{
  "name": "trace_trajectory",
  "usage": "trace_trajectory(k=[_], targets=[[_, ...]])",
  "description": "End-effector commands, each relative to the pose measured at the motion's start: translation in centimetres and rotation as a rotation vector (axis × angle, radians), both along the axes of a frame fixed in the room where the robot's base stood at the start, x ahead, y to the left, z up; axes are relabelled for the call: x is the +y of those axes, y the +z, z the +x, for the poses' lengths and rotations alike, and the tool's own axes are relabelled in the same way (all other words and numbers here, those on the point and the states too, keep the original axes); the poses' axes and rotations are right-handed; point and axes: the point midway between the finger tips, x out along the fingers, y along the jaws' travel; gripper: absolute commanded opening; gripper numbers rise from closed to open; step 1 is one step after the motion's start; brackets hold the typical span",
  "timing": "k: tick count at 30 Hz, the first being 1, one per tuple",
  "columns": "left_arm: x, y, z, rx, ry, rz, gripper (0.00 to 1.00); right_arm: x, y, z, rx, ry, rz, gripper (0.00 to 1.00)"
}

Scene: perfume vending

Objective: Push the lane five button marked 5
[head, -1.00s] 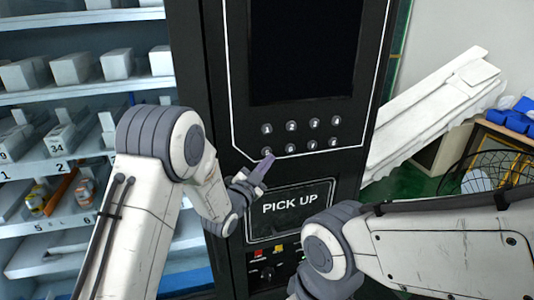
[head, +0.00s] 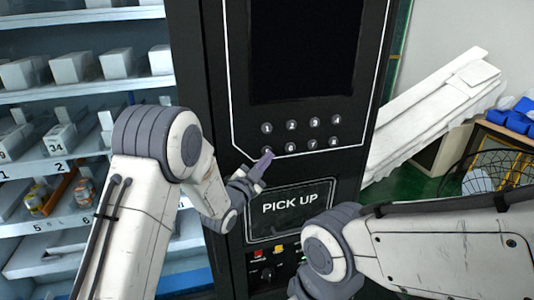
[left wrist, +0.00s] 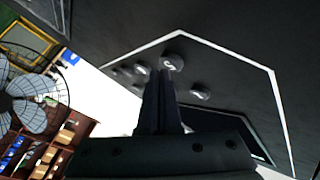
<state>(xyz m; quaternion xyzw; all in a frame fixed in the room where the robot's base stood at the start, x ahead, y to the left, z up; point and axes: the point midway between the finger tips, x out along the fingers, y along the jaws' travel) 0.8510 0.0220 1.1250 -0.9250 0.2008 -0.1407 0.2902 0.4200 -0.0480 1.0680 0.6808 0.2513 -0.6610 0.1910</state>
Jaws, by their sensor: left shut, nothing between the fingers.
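The vending machine's button panel (head: 300,104) carries two rows of round silver buttons, with 1 to 4 above and 6, 7 and 8 readable below. The button 5 (head: 265,150) sits at the left end of the lower row, mostly hidden behind my left fingertips. My left gripper (head: 266,158) is shut and empty, its tips at or just in front of that button; contact cannot be told. In the left wrist view, the button marked 5 (left wrist: 173,62) shows just beyond the fingertips (left wrist: 162,76). My right arm enters from the right; its gripper is out of view.
A dark screen (head: 302,50) is above the buttons and a PICK UP hatch (head: 290,208) below. Shelves (head: 75,92) with boxes stand left.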

Motion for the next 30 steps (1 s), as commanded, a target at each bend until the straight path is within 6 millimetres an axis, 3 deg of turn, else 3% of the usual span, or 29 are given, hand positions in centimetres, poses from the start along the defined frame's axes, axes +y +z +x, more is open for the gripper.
trace_trajectory(k=[30], targets=[[0.28,0.0,0.78,0.0,0.001,0.0,0.0,0.0,-0.45,0.0,0.0,0.0,0.0,0.81]])
